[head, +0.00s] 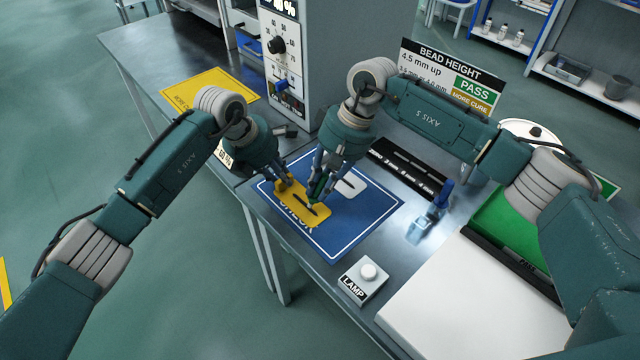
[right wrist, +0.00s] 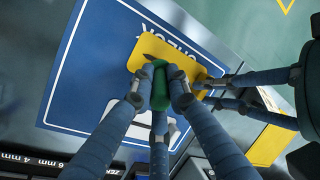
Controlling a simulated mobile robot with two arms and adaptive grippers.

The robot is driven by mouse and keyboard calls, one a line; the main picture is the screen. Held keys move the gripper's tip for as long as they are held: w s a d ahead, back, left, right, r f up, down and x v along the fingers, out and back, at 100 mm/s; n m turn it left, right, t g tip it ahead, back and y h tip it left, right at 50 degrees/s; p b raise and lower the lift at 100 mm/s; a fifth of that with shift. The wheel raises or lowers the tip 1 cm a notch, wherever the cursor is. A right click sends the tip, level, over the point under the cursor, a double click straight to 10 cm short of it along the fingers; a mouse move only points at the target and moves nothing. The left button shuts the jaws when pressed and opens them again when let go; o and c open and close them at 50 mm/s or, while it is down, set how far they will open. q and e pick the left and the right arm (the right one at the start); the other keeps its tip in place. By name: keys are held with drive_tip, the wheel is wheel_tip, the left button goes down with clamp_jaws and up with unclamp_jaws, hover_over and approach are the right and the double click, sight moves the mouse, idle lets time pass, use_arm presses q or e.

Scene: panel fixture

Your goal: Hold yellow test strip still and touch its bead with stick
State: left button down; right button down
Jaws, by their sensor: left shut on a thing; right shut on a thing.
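The yellow test strip (head: 319,211) lies on the blue mat (head: 352,234), with a dark bead (head: 303,206) along it. My left gripper (head: 281,184) is shut on the strip's left end; it shows at the right in the right wrist view (right wrist: 203,88). My right gripper (head: 320,190) is shut on a green stick (right wrist: 160,88), which points down over the strip. In the right wrist view the stick's dark tip (right wrist: 149,57) is over the yellow strip (right wrist: 140,45). I cannot tell whether the tip touches the bead.
A pale strip (head: 352,184) lies on the mat behind my right gripper. A black slotted rack (head: 405,168), a blue-handled item (head: 443,194) and a lamp button box (head: 362,281) stand to the right. A grey machine (head: 340,50) and BEAD HEIGHT sign (head: 450,72) stand behind.

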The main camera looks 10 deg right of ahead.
drive_tip(key=shift+f, duration=0.75)
idle(1.6)
drive_tip(key=shift+r, duration=3.6)
use_arm(q)
drive_tip(key=c, duration=1.5)
unclamp_jaws()
